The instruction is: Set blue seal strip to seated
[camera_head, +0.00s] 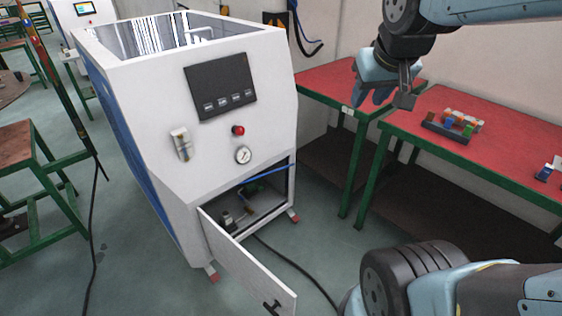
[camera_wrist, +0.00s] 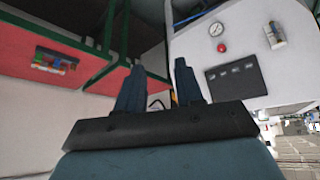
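The blue seal strip (camera_head: 270,170) shows as a thin blue line across the upper part of the open compartment at the bottom of the white generator cabinet (camera_head: 150,105). Its left end shows inside the opening and its right end reaches the right frame edge. I cannot tell how closely it lies against the frame. My gripper (camera_head: 370,98) is up and to the right of the opening, well apart from the strip. In the wrist view, its two dark blue fingers (camera_wrist: 160,80) stand apart with nothing between them.
The cabinet's lower door (camera_head: 245,262) hangs open towards the front. The front panel carries a gauge (camera_head: 243,155) and a red button (camera_head: 238,130). Red-topped tables (camera_head: 345,80) stand on the right; one holds a tray of coloured parts (camera_head: 445,132). A black cable lies on the floor.

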